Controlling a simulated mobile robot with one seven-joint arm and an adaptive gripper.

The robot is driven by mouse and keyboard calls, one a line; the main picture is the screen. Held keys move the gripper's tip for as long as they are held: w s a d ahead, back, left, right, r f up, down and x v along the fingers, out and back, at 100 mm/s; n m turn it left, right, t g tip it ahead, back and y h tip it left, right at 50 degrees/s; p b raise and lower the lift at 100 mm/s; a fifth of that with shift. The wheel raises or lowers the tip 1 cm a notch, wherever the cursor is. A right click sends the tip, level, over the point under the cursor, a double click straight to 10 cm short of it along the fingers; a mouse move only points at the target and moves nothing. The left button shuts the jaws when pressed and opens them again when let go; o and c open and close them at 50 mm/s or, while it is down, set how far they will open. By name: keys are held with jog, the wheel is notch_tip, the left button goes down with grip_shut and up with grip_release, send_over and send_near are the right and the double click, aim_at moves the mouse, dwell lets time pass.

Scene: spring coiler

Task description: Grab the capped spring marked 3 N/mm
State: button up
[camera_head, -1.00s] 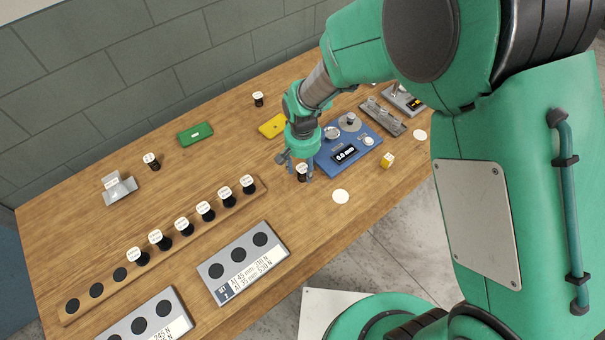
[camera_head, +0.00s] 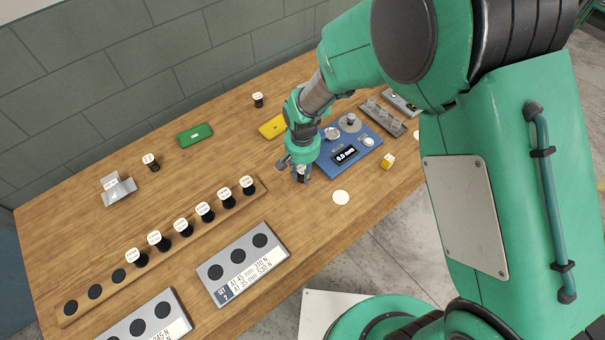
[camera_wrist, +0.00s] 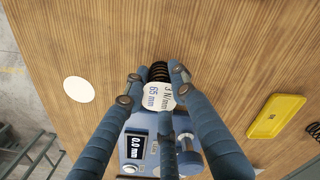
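The capped spring (camera_wrist: 158,97) has a white cap reading 3 N/mm and 65 mm, with dark coils beyond it in the wrist view. In the head view the spring (camera_head: 301,178) stands on the table at the near left of the blue device, mostly hidden by my fingers. My gripper (camera_wrist: 157,84) has its fingers around the spring, one on each side and a third at the near side. A small gap shows beside the left finger; contact on the right is unclear. In the head view my gripper (camera_head: 299,176) is low over the spring.
The blue device (camera_head: 363,154) with a 0.0 mm display stands close beside my gripper. A white disc (camera_head: 341,198) lies nearby. A wooden rack (camera_head: 211,221) holds several capped springs. Yellow (camera_head: 273,127) and green (camera_head: 195,134) trays lie farther back. A grey set tray (camera_head: 274,260) is in front.

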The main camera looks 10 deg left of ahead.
aim_at(303, 169)
jog(key=c, duration=0.3)
jog(key=shift+r, duration=0.85)
notch_tip(303, 169, up, 2)
jog(key=shift+r+p, duration=0.1)
jog(key=shift+p, duration=0.45)
jog(key=s+d, duration=0.2)
jog(key=s, duration=0.2)
jog(key=s+d+p, duration=0.1)
jog(key=s+d, duration=0.2)
jog(key=s, duration=0.2)
jog(key=s+d+r, duration=0.1)
jog(key=s+d, duration=0.1)
jog(key=s, duration=0.3)
jog(key=shift+s+d+p, duration=0.1)
jog(key=shift+d+p, duration=0.05)
jog(key=shift+p, duration=0.15)
